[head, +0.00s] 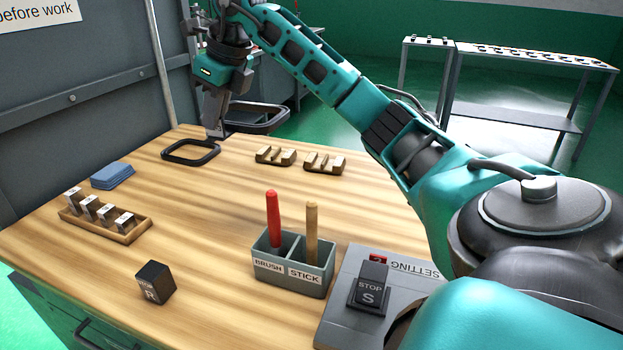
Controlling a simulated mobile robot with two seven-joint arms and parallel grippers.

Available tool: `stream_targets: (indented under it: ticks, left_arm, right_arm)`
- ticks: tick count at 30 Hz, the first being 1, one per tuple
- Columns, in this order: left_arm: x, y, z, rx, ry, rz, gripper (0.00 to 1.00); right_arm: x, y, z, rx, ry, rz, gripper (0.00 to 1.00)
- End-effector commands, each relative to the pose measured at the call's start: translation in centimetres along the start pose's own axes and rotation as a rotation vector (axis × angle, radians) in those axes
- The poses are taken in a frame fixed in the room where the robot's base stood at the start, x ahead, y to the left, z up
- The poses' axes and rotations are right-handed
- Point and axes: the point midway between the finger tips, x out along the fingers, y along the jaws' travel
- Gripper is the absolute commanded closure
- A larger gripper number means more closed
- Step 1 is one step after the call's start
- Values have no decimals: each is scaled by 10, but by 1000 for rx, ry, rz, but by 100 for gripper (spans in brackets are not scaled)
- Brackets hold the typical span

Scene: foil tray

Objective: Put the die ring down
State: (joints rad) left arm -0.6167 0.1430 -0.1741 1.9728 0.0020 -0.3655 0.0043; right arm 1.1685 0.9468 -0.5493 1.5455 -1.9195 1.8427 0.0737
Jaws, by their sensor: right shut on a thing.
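The die ring (184,161) is a dark, rounded, open frame at the far left part of the wooden table. My right gripper (214,133) reaches down from above and is shut on the ring's far right side. The ring is nearly level, at or just above the table top; I cannot tell whether it touches. The gripped part of the ring is partly hidden by the fingers. My left gripper is not in view.
Wooden notched blocks (324,162) lie right of the ring. Blue sheets (113,175) and a wooden rack (132,233) of metal stamps are at the left. A black block (155,283), a brush and stick holder (290,274) and a grey setting panel (345,320) are nearer. The table middle is clear.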

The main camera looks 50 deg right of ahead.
Motion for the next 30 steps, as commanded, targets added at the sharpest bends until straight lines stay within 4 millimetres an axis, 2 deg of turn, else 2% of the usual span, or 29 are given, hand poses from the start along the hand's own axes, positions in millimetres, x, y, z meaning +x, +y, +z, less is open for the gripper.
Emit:
stream_targets:
  ticks: [2,5,11,18,21,30]
  left_arm:
    - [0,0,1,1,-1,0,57]
    - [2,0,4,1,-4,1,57]
    - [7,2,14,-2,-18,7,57]
    - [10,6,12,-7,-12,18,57]
    - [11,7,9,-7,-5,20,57]
    - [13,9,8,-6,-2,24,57]
  right_arm:
    - [1,0,0,-2,-2,0,100]
    - [14,0,-6,-3,2,1,100]
    - [61,0,-26,-4,5,1,100]
    - [117,1,-49,-6,3,2,100]
    - [133,0,-55,-6,0,2,100]
    - [154,1,-63,-6,-1,2,100]
